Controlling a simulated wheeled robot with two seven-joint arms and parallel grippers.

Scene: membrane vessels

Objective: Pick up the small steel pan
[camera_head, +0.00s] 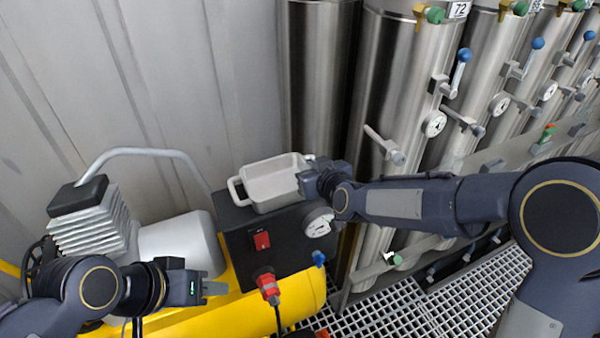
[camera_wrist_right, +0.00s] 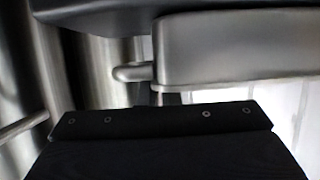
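The small steel pan (camera_head: 257,190) is a pale grey rectangular tray with a loop handle on its left end. It sits upright on top of the dark control box in the head view. My right gripper (camera_head: 306,180) is at the pan's right end, against or very close to it. Its fingertips are hidden, so its grip is unclear. In the right wrist view a grey metal wall, seemingly the pan (camera_wrist_right: 240,50), fills the upper right, with a bar-like handle to its left. My left gripper (camera_head: 215,288) is low at the left, away from the pan, with its finger gap not visible.
The dark control box (camera_head: 285,258) has a red switch, a gauge (camera_head: 318,222) and a red plug. A yellow tank (camera_head: 235,318) lies below, with a compressor (camera_head: 95,222) at left. Tall steel vessels (camera_head: 405,75) with valves stand behind and right. A corrugated wall (camera_head: 190,70) is behind.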

